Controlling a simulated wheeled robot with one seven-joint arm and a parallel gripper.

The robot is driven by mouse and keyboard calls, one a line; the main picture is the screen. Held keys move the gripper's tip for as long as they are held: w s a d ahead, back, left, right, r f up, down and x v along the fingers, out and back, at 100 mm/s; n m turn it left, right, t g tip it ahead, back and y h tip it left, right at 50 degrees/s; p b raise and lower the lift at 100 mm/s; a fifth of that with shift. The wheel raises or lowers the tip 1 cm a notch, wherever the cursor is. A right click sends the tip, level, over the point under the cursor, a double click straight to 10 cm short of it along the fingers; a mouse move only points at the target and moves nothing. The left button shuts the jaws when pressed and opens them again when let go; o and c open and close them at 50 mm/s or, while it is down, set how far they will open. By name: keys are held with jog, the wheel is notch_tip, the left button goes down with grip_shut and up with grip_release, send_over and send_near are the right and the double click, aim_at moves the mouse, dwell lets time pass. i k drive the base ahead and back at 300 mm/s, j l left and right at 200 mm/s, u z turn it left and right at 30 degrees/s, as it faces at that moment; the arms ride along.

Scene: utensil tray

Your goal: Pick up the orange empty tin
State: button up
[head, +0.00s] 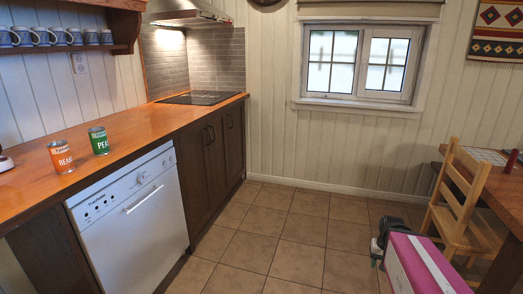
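An orange tin (62,157) with a silver rim and white lettering that starts with "BEA" stands upright on the wooden counter (120,122) at the left. I cannot see inside it, so I cannot tell if it is empty. A green tin (99,140) with lettering that starts with "PEA" stands upright just to its right and slightly farther back, apart from it.
A white dishwasher (132,215) sits under the counter. A black hob (202,98) lies at the counter's far end. Several mugs (40,36) stand on a shelf. The tiled floor (275,240) is clear in the middle. A wooden chair (455,200) and a pink box (425,265) are at right.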

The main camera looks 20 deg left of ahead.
aim_at(61, 157)
jog(key=i+j+u, duration=0.2)
jog(key=i+u, duration=0.15)
jog(key=i, duration=0.25)
jog(key=i+u, duration=0.35)
jog(key=i, duration=0.3)
jog(key=i+l+u, duration=0.15)
jog(key=i+u, duration=0.25)
jog(key=i, duration=0.2)
jog(key=i+u, duration=0.2)
jog(key=u, duration=0.3)
jog(key=i+l+u, duration=0.1)
jog(key=u, duration=0.35)
jog(key=i+l+u, duration=0.2)
jog(key=u, duration=0.3)
jog(key=i, duration=0.05)
